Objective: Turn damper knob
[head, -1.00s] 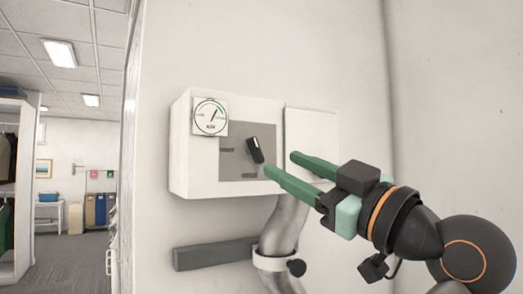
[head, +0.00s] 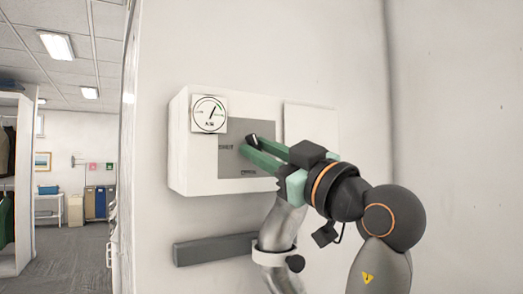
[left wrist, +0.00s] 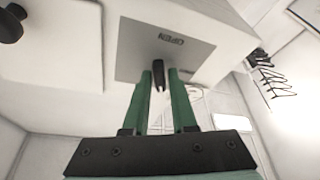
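The dark damper knob (head: 252,139) sits on a grey plate (head: 230,166) on the front of a white wall box (head: 200,180). My left gripper (head: 252,145) is at the knob, its two green fingers reaching in from the lower right and partly hiding it. In the left wrist view the knob (left wrist: 158,75) stands between the two fingertips (left wrist: 160,77). The fingers look open, with narrow gaps beside the knob; contact is hard to tell. The word OPEN shows on the plate in the wrist view. My right gripper is not in view.
A round gauge (head: 209,114) is on the box's upper left. A blank white panel (head: 308,123) is to the right. Below are a dark grey bar (head: 215,249) and a silver duct (head: 283,227) with a white collar. An open room lies to the left.

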